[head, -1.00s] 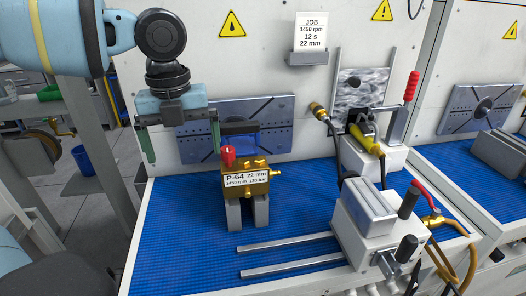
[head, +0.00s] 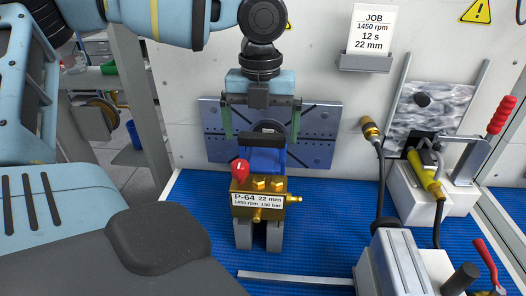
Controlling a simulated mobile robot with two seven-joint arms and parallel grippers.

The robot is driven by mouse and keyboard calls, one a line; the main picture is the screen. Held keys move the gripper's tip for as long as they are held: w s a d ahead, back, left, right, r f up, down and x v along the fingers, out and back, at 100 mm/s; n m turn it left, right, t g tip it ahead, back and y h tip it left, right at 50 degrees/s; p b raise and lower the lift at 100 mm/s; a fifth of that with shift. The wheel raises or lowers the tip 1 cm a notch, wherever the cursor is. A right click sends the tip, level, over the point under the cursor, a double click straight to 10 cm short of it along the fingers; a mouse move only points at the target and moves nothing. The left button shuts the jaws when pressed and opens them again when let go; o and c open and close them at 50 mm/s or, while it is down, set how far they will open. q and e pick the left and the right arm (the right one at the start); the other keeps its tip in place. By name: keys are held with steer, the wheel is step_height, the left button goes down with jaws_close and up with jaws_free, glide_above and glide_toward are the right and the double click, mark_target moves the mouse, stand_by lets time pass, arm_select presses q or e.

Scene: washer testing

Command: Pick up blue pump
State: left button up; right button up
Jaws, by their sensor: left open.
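The blue pump (head: 266,160) stands upright on two grey support blocks (head: 258,236) on the bench. Its blue body is partly hidden behind a brass front with a "P-64 22 mm" label, and a black handle bar (head: 264,141) runs across its top. A red knob (head: 241,170) is at its upper left. My left gripper (head: 262,131) points down over the pump, open and empty, with one green finger on each side above the handle. I cannot tell the exact depth between fingers and handle. My right gripper is not in view.
A slotted grey-blue plate (head: 323,152) is on the wall behind the gripper. A white clamp unit (head: 402,260) stands front right, with a hose connector (head: 370,129) and a red-handled lever (head: 501,116) farther back. Blue matting (head: 325,215) between pump and clamp is clear.

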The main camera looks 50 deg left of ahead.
mark_target(262, 147)
arm_select(q)
steer(key=shift+f, duration=0.7)
steer(key=shift+w+f, duration=0.1)
steer(key=shift+f, duration=0.25)
steer(key=f, duration=0.3)
steer(key=shift+w+a+f, duration=0.1)
steer(key=shift+a+f, duration=0.1)
steer(key=shift+a, duration=0.05)
steer(key=shift+f, duration=0.5)
steer(key=shift+c, duration=0.6)
steer(key=c, duration=1.2)
steer(key=shift+w+r, duration=0.15)
steer(key=shift+r, duration=0.05)
steer(key=shift+c, duration=0.8)
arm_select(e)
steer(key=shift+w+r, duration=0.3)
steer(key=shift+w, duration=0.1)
